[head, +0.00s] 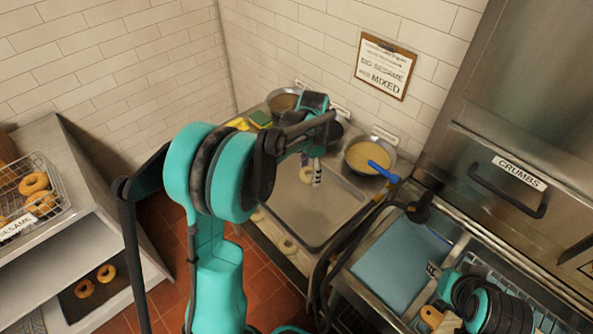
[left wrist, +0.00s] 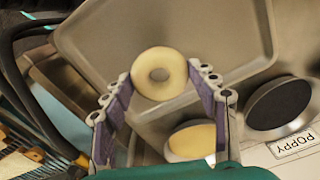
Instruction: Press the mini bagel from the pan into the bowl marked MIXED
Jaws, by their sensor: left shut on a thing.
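My left gripper (head: 314,172) is shut on a pale mini bagel (head: 305,174) and holds it over the grey metal pan (head: 325,222). In the left wrist view the bagel (left wrist: 158,73) sits between the two fingertips, its hole showing. A bowl with pale yellow contents (head: 368,157) stands behind the pan at the right. The left wrist view shows a bowl of dark contents (left wrist: 280,103) by a POPPY label. I cannot read MIXED on any bowl. My right arm shows at the lower right; its gripper (head: 432,268) is small and its jaws are unclear.
A wall sign (head: 385,66) mentions BIG SESAME and MIXED. Another bowl (head: 283,101) stands at the back left. A blue-handled tool (head: 382,172) lies at the yellow bowl. A CRUMBS drawer (head: 508,185) and a blue-surfaced tray (head: 400,265) are right.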

